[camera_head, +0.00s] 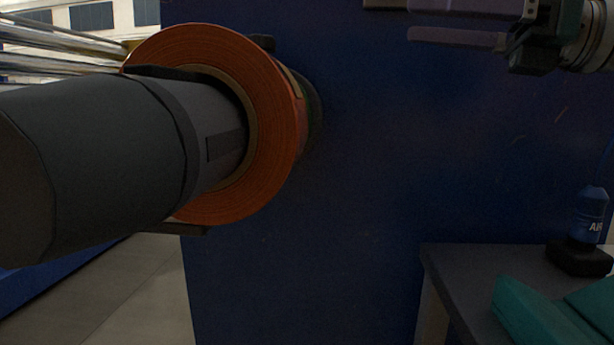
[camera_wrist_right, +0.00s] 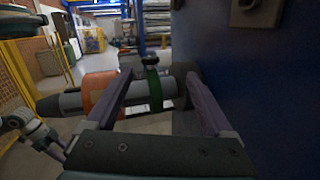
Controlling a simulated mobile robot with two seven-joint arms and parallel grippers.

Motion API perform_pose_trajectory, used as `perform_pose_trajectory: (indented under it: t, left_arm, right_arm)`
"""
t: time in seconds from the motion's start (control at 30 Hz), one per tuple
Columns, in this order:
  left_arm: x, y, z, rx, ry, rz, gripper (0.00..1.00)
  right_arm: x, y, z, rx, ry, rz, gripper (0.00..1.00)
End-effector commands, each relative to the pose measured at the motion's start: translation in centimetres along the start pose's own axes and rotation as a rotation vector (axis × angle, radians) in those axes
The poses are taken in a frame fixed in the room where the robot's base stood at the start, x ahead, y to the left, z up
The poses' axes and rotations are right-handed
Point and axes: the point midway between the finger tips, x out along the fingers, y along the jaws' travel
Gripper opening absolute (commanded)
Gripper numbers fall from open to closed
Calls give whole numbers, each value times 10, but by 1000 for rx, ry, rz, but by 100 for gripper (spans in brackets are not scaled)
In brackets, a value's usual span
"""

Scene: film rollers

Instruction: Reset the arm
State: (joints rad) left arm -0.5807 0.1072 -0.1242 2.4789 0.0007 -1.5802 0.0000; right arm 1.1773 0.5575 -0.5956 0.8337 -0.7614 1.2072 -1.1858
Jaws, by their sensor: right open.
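My right gripper (camera_head: 414,19) is at the top right of the head view, with its two fingers apart and pointing left. It holds nothing and is clear of the roller. In the right wrist view, the open fingers (camera_wrist_right: 159,78) frame the roller, which lies beyond them. The roller is a thick dark grey shaft (camera_head: 95,165) sticking out of a blue panel, with an orange film roll (camera_head: 273,150) around it. The roll (camera_wrist_right: 98,92) and a green ring (camera_wrist_right: 154,90) on the shaft show in the right wrist view. My left gripper is not in the head view.
The blue panel (camera_head: 370,230) fills the middle. A grey table (camera_head: 465,262) at the lower right bears a dark blue bottle (camera_head: 588,215) on a black base and a teal object (camera_head: 535,315). Open space lies between the right gripper and the table.

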Motion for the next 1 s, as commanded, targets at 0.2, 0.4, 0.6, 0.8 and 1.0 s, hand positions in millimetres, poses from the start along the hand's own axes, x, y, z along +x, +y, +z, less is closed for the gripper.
perform_pose_trajectory:
  t: [0.2,0.4,0.6,0.8,1.0]
  left_arm:
    - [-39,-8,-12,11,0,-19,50]
    - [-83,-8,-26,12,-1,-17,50]
    - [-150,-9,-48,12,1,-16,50]
    - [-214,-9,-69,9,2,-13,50]
    - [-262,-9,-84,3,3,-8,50]
  right_arm:
    - [28,-4,20,228,-166,-95,86]
    - [40,-11,35,584,-400,-239,86]
    - [9,-12,25,1217,-769,-517,86]
    - [-58,39,-33,1870,-1147,-914,86]
    - [-118,151,-79,2312,-1466,-1389,86]
